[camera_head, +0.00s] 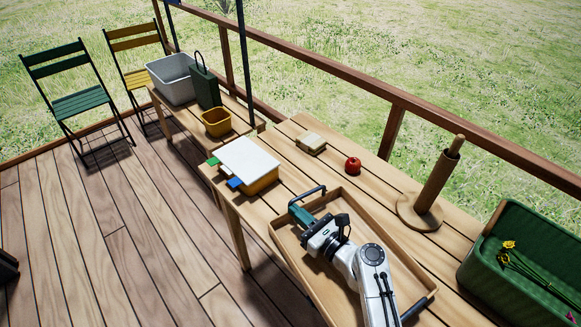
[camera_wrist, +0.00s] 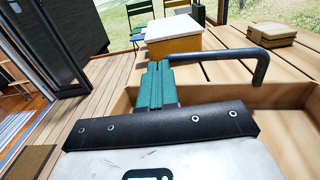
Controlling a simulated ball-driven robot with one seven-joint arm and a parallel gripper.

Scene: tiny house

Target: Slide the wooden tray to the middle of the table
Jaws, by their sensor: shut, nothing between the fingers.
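The wooden tray (camera_head: 290,252) is shallow, with dark bar handles at its two ends. It sits on the slatted wooden table (camera_head: 382,188) in the head view, its near end cut off by the lower edge of the picture. My gripper (camera_head: 297,212) has green fingers and is over the tray's far end, beside the far handle (camera_head: 308,193). In the wrist view my gripper (camera_wrist: 156,75) has its fingers pressed together and empty. The handle (camera_wrist: 262,68) rises to their right, and the tray wall (camera_wrist: 225,93) shows behind them. Whether they touch the tray I cannot tell. My arm hides part of the tray's inside.
A white-lidded yellow box (camera_head: 248,160) stands beyond the tray. A small wooden block (camera_head: 312,142), a red tomato-like item (camera_head: 352,164), a wooden roll holder (camera_head: 438,185) and a green planter (camera_head: 520,265) line the railing side. Bare slats lie between them and the tray.

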